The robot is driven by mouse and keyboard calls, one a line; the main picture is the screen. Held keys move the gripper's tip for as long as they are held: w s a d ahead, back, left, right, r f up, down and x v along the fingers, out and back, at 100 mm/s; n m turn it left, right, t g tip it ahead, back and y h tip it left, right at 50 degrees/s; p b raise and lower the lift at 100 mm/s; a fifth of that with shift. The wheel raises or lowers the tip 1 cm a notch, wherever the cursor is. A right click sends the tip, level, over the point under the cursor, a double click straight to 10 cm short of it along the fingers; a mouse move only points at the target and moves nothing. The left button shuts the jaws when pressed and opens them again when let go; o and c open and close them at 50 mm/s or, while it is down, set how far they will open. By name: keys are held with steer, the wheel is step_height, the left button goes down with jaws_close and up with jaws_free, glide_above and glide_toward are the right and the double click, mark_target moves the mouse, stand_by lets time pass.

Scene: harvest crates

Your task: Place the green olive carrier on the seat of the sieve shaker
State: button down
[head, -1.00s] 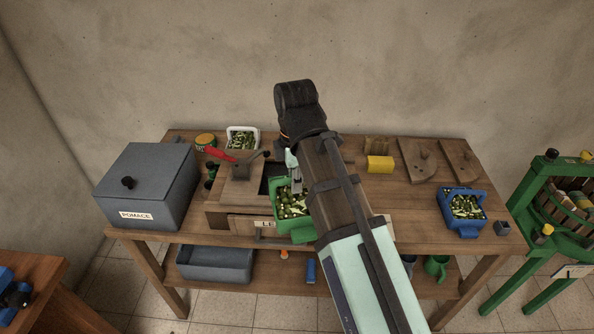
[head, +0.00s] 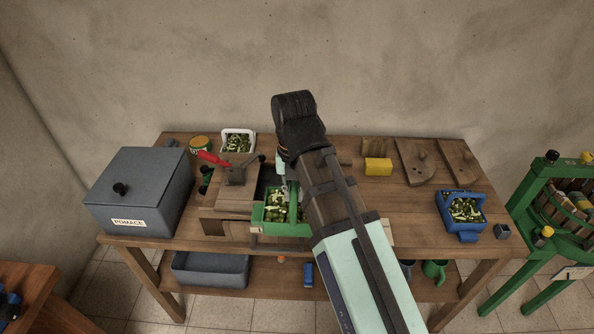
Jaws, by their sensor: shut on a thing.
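The green olive carrier (head: 270,228), an open box with a top handle, is full of green olives. It is at the front middle of the bench, just right of the wooden sieve shaker (head: 238,198) with its red-handled lever. My gripper (head: 291,190) is shut on the carrier's handle; my arm hides its right end. The carrier covers part of the shaker's front and its label.
A grey pomace box (head: 142,190) stands left of the shaker. A white carrier (head: 238,142) of olives is behind it. A blue carrier (head: 461,212) of olives and a small dark cube (head: 502,231) are at the right. A yellow block (head: 378,166) and wooden boards (head: 417,163) lie at the back right.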

steer(key=w+f+p, duration=0.1)
steer(key=w+p, duration=0.2)
steer(key=w, duration=0.5)
steer(key=w+f+p, duration=0.2)
steer(key=w+p, duration=0.1)
steer(key=w, duration=0.6)
steer(key=shift+w+f, duration=0.2)
steer(key=shift+f, duration=0.05)
steer(key=shift+f, duration=0.15)
steer(key=c, duration=1.1)
jaws_free()
step_height(320, 180, up, 12)
steer(key=b, duration=0.2)
steer(key=shift+b, duration=0.4)
